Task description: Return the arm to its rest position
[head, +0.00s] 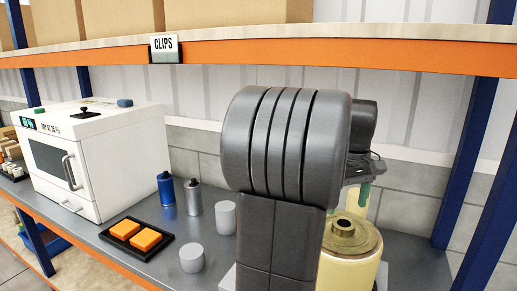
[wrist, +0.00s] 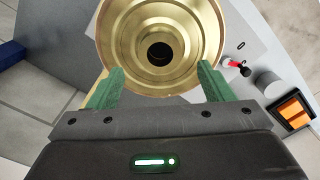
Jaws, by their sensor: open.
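My gripper (wrist: 159,88) is open and empty in the wrist view, its two green fingers apart. Beyond the fingertips is a brass-coloured spool (wrist: 118,40) with a dark centre hole, seen from above. In the head view the spool (head: 350,243) stands upright at the right, partly hidden by my dark arm. My gripper (head: 360,190) shows there just above and behind the spool, mostly hidden by the arm. I cannot tell whether the fingers touch the spool.
A white oven-like box (head: 95,155) stands on the grey shelf at the left. Blue (head: 166,190) and grey (head: 193,197) bottles, grey cylinders (head: 225,217) and a black tray (head: 105,238) with orange blocks stand between. An orange-edged shelf (head: 300,52) is overhead; blue posts (head: 465,150) stand right.

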